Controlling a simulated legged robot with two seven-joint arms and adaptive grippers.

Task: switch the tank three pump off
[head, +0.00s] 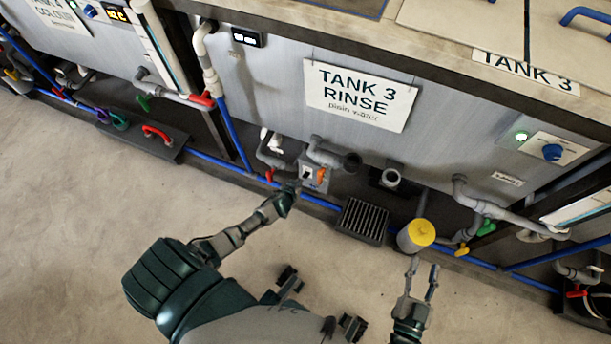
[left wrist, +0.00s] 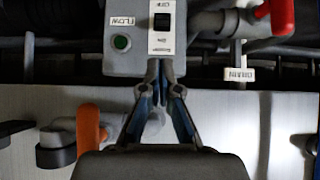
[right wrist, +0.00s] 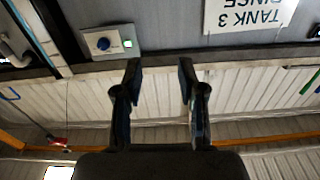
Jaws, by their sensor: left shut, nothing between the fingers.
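The grey tank three pump box (head: 311,178) sits low under the sign reading TANK 3 RINSE (head: 360,93). In the left wrist view the box (left wrist: 128,66) carries a black rocker switch (left wrist: 162,22) on a white plate and a dark green FLOW lamp (left wrist: 121,42). The plate's small labels are inverted, and the rocker's tilt is unclear. My left gripper (head: 291,190) is shut and empty at the box, its tips (left wrist: 159,66) just below the plate in that view; contact cannot be told. My right gripper (head: 424,268) is open and empty, away from the box.
An orange handle (left wrist: 90,125) and a red valve lever (left wrist: 277,17) flank the box in the left wrist view. A dark grate (head: 362,220) and a yellow-topped cylinder (head: 418,234) stand to its right. A blue pipe (head: 215,160) runs along the floor. The floor in front is clear.

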